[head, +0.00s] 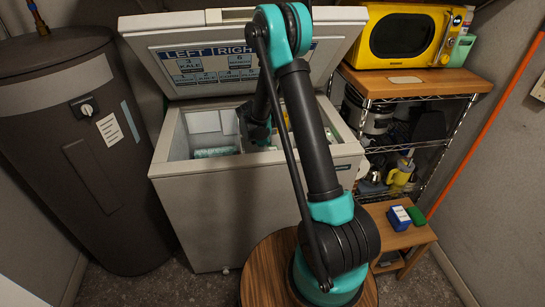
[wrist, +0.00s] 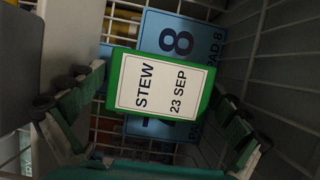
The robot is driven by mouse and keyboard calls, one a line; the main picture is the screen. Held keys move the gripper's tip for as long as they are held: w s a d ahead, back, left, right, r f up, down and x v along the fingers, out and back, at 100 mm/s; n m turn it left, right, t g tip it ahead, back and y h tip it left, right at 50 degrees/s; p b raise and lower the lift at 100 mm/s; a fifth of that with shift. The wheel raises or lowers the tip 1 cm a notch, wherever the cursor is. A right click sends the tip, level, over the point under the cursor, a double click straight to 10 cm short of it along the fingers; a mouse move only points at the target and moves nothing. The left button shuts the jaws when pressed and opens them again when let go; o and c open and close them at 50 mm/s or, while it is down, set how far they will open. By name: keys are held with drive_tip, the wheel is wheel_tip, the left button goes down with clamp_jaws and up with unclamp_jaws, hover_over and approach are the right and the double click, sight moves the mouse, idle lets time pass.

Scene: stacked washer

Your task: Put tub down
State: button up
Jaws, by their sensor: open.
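A tub with a green rim and a white label reading "STEW 23 SEP" (wrist: 160,88) shows in the middle of the wrist view. It lies over a blue pad marked 8 (wrist: 200,32), inside a wire basket. My gripper (wrist: 155,112) is open, with one finger to the left of the tub and one to its right; gaps show beside the tub. In the head view my arm reaches into the open chest freezer (head: 240,205), and the fingertips and the tub are hidden there.
The freezer lid (head: 185,65) stands raised behind my arm, with LEFT and RIGHT lists on it. A dark tank (head: 90,160) stands at left. A rack with a yellow microwave (head: 405,38) and a low wooden stool (head: 400,238) holding a blue box (head: 399,217) stand at right.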

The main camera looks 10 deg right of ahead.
drive_tip(key=shift+r, duration=0.1)
drive_tip(key=v, duration=1.2)
drive_tip(key=shift+c, duration=0.5)
idle(0.6)
